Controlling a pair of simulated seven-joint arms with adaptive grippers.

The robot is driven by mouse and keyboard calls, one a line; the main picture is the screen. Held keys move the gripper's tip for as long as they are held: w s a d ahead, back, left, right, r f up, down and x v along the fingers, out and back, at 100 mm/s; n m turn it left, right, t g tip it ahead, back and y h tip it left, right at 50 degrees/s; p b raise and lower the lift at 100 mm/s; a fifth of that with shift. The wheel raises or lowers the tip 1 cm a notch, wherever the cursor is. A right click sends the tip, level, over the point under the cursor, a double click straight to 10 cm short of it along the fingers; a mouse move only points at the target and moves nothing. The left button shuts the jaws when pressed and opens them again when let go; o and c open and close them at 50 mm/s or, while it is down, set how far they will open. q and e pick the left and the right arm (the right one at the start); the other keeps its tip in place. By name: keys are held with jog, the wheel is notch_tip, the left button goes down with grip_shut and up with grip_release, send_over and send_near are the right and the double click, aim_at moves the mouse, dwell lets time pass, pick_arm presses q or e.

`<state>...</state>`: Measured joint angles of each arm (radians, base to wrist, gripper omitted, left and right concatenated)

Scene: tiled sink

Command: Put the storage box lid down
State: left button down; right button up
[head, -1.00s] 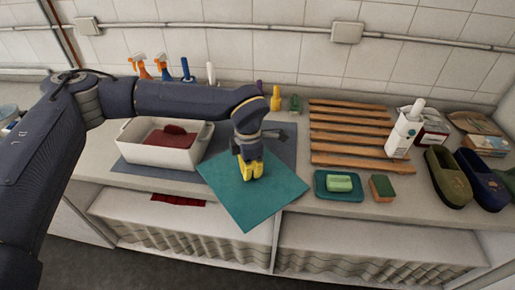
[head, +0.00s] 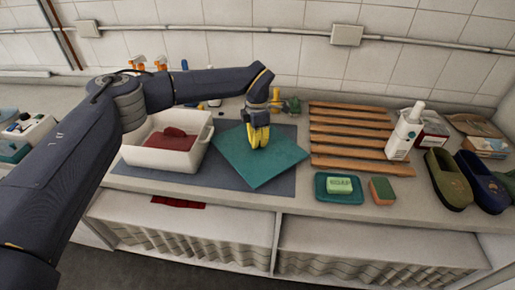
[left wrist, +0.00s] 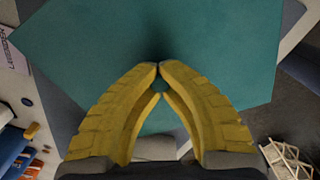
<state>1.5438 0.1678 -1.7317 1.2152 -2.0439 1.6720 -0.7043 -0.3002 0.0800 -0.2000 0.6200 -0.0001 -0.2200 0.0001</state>
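The storage box lid is a flat teal square (head: 285,158), over the grey mat on the counter. It also fills most of the left wrist view (left wrist: 90,50). My left gripper (head: 257,147) points down at the lid's middle. In the left wrist view its yellow fingertips (left wrist: 160,66) are together at the lid, and the lid moves with it. The grip point itself is hidden by the fingers. Whether the lid touches the mat is not clear. My right gripper is not in view.
A white basin (head: 190,158) with a red item stands left of the lid. A wooden slat rack (head: 350,135), a soap dish (head: 321,192) and a sponge (head: 382,190) are to the right. Spray bottles stand behind. The grey mat (head: 277,188) is bare in front of the lid.

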pick_arm(q)
jog(key=shift+w, duration=0.2)
jog(key=shift+w+f, duration=0.1)
jog(key=shift+f, duration=1.65)
jog(key=c, duration=2.1)
grip_release()
jog(key=shift+f, duration=0.15)
jog(key=shift+c, duration=0.2)
jog(key=o, duration=0.5)
jog(key=shift+o, duration=0.2)
notch_tip(320, 180, up, 12)
jog(key=shift+r, duration=0.15)
